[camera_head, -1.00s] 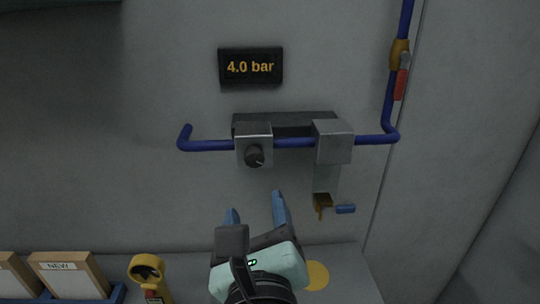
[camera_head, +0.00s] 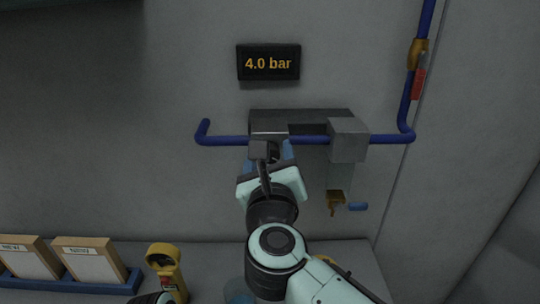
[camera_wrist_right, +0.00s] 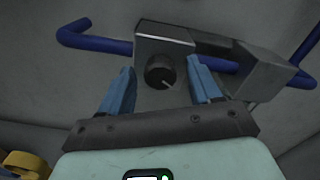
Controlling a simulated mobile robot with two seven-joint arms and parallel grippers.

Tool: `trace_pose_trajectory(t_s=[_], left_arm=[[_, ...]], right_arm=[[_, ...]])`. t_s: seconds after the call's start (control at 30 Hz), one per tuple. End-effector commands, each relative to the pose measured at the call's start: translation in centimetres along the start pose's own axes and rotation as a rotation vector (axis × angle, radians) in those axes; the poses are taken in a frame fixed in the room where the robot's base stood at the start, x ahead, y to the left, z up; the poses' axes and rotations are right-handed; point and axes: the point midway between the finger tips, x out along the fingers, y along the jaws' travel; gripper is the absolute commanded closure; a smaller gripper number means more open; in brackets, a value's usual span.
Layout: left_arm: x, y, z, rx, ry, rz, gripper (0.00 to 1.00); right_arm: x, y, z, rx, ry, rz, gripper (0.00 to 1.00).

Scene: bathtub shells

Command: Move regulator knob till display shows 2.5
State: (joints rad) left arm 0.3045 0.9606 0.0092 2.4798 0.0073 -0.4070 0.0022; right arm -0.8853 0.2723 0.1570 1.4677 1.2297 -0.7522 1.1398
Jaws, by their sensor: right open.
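The pressure display (camera_head: 268,63) on the wall reads 4.0 bar. The black round regulator knob (camera_wrist_right: 160,72) sits on the front of a grey metal block (camera_wrist_right: 160,44) on the blue pipe; its pale pointer mark points to the lower right in the right wrist view. My right gripper (camera_wrist_right: 158,80) is open, with one blue finger on each side of the knob and a visible gap on both sides. In the head view my right gripper (camera_head: 272,148) covers most of the knob.
A second grey block (camera_head: 348,140) stands right of the regulator, with a brass tap (camera_head: 335,203) and blue handle below. A red-handled valve (camera_head: 418,82) is on the vertical pipe. A yellow tool (camera_head: 165,268) and framed boards (camera_head: 88,262) are at lower left.

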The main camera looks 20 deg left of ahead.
Motion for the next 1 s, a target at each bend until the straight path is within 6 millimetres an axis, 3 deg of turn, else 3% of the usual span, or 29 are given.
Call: trace_pose_trajectory(t_s=[0.27, 0.43, 0.47, 0.77, 1.0], left_arm=[[0.0, 0.0, 0.0, 0.000, -0.001, 0.000, 0.57], [0.0, 0.0, 0.0, 0.000, -0.001, 0.000, 0.57], [0.0, 0.0, 0.0, 0.000, -0.001, 0.000, 0.57], [-0.2, 0.1, 0.1, 0.000, -0.004, -0.001, 0.57], [-1.1, 0.2, 0.6, -0.001, -0.018, -0.003, 0.57]], right_arm=[[0.2, 0.0, -0.1, -0.001, 0.000, 0.000, 0.37], [0.2, 0.0, -0.1, -0.001, 0.000, 0.000, 0.89], [0.2, 0.0, -0.1, -0.001, 0.000, 0.000, 0.94], [0.2, 0.0, 0.0, -0.032, 0.001, 0.000, 0.93], [0.1, -0.1, 0.1, -0.160, 0.002, 0.000, 0.93]])
